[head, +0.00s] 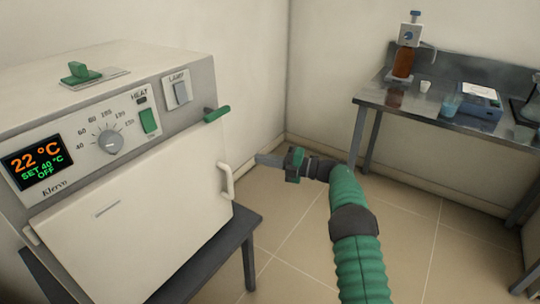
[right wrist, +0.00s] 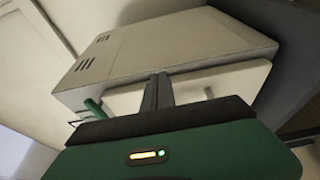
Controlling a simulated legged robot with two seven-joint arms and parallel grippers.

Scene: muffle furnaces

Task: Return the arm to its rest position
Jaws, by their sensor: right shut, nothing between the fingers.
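My right arm, with a green ribbed sleeve, comes in from the lower right in the head view. Its gripper (head: 270,160) is shut and empty, to the right of the muffle furnace (head: 140,190) and close to the white door handle (head: 228,182). I cannot tell from this view whether it touches the handle. The furnace door is shut. Its display (head: 38,160) reads 22 °C, SET 40 °C, OFF. In the right wrist view the shut fingers (right wrist: 158,90) point at the furnace (right wrist: 160,50). My left gripper is not in view.
The furnace stands on a dark table (head: 215,260). A metal bench (head: 390,98) at the back right holds a brown bottle (head: 403,63) with a dispenser, a blue device (head: 482,103) and beakers. The tiled floor between is clear.

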